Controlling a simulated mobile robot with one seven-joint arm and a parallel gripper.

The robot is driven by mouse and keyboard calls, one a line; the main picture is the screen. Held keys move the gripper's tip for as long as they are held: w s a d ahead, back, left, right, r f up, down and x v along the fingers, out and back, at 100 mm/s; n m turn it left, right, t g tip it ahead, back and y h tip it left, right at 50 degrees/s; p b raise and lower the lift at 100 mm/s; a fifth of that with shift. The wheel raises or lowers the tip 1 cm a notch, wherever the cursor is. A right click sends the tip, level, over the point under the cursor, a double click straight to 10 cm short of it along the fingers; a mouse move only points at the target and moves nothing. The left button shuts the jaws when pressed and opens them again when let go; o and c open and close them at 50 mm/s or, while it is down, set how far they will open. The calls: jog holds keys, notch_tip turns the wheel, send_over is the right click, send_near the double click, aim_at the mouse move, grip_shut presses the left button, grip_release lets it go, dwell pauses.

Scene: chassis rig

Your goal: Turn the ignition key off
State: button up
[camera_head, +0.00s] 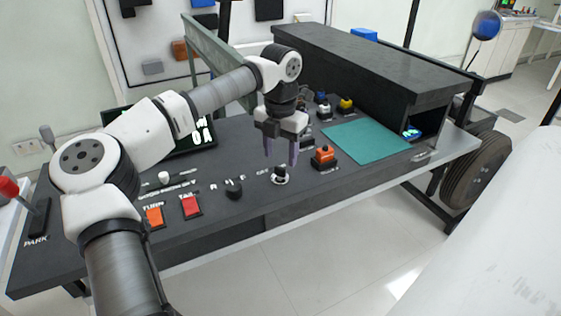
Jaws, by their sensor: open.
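The ignition key appears to be the small dark knob on a pale round base (280,176) near the front edge of the dark panel, with small white lettering beside it. Its exact turn position is too small to read. My gripper (281,157) points down just above and behind this key in the head view. Its two fingers are apart with nothing between them. The fingertips look clear of the key, though the exact height gap cannot be told.
A black selector knob (233,188), a red switch (190,206) and an orange switch (153,217) lie left of the key. An orange-topped block (323,156) and a teal mat (366,143) lie right. A dark raised shelf (365,62) stands behind.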

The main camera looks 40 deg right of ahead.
notch_tip(320, 180, up, 10)
jog(key=shift+r, duration=0.15)
dwell(0.6)
